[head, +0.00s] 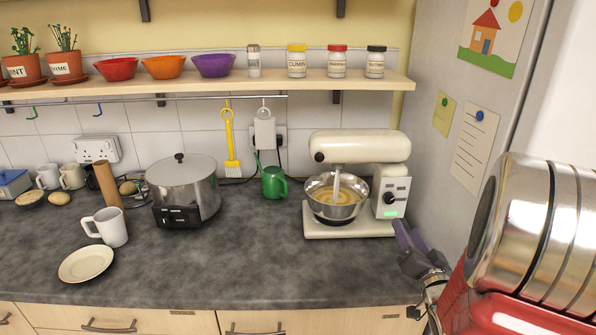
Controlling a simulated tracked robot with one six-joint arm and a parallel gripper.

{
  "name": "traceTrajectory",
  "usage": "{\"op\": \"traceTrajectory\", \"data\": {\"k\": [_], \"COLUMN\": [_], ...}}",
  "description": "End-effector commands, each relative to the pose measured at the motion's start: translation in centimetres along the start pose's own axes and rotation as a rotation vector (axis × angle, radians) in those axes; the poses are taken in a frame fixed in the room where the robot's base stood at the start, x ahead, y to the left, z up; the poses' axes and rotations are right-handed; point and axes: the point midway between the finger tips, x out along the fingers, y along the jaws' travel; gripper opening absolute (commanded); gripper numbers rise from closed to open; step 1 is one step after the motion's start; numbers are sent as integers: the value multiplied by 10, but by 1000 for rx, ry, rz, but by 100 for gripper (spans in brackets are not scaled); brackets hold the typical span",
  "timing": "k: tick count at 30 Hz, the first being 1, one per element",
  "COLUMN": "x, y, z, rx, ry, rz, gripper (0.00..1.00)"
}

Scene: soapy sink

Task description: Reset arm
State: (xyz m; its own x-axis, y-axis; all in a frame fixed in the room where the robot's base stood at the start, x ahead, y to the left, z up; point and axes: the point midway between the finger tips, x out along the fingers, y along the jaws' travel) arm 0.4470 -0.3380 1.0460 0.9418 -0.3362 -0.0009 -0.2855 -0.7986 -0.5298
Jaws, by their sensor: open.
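My gripper (405,234) is at the lower right, with its purple-grey fingers pointing up and to the left. It is open, and I see nothing held in it. It shows just right of the cream stand mixer (368,148), in front of the right end of the counter; whether it touches the mixer base is unclear. My arm runs from it to the lower right corner, and my shiny metal and red parts hide the right edge of the view.
On the grey counter (250,270) stand a steel pot (183,185), white mug (108,227), plate (86,263) and green watering can (273,182). A mixing bowl (337,208) sits under the mixer head. A shelf (200,86) hangs above. The front middle counter is clear.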

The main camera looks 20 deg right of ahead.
Motion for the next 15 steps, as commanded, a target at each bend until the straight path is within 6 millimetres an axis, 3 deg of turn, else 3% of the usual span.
{"op": "traceTrajectory", "data": {"k": [8,15], "x": [5,14], "y": [-8,-37], "z": [2,11], "rx": [-34,-156], "ry": [-25,-123], "rz": [18,87], "gripper": [44,44]}}
